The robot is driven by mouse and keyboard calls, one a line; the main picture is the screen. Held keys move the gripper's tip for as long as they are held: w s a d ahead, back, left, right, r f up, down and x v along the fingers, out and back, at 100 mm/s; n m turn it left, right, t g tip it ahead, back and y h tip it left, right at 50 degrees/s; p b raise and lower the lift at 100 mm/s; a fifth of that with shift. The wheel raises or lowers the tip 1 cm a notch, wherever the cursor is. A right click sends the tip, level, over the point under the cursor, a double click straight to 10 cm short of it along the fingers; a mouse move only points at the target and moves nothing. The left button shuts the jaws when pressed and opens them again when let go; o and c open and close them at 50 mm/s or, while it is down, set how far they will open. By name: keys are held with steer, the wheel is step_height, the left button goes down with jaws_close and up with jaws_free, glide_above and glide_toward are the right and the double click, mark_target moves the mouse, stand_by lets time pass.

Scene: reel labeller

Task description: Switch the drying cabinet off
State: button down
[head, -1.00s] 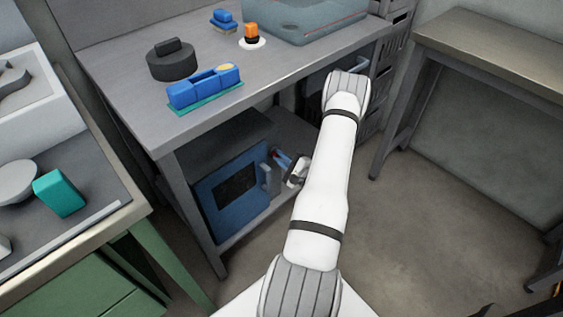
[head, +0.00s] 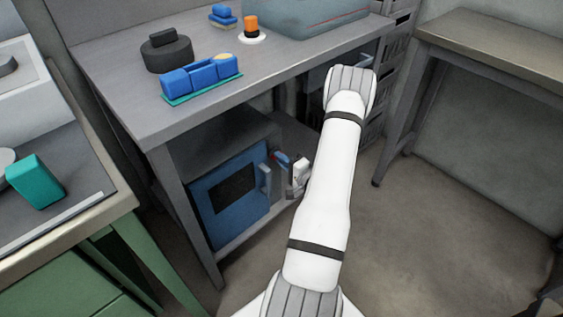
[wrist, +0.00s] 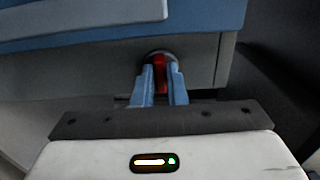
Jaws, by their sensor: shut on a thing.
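The drying cabinet (head: 222,225) stands on the low shelf under the workbench, with a blue door, a dark window and an upright handle (head: 264,180). My gripper (head: 279,157) is at the cabinet's front, just right of the door. In the wrist view its two blue fingers (wrist: 161,76) are shut on a red switch (wrist: 160,70) in a round dark recess on the grey front panel. The fingers hide part of the switch, so I cannot tell its setting. The door (wrist: 190,18) fills the top of the wrist view.
The workbench top (head: 120,95) overhangs the cabinet and carries a dark reel (head: 168,56), a blue device (head: 200,78) and an orange-topped piece (head: 251,24). A green bench (head: 80,240) stands at left, another table (head: 490,50) at right. The floor between is clear.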

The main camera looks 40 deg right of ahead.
steer(key=shift+a+f, duration=0.1)
stand_by(0.3)
steer(key=c, duration=1.5)
jaws_free()
steer(key=shift+o, duration=0.2)
steer(key=s+p, duration=0.1)
steer(key=s, duration=0.6)
steer(key=shift+s+d, duration=0.35)
steer(key=shift+s, duration=0.05)
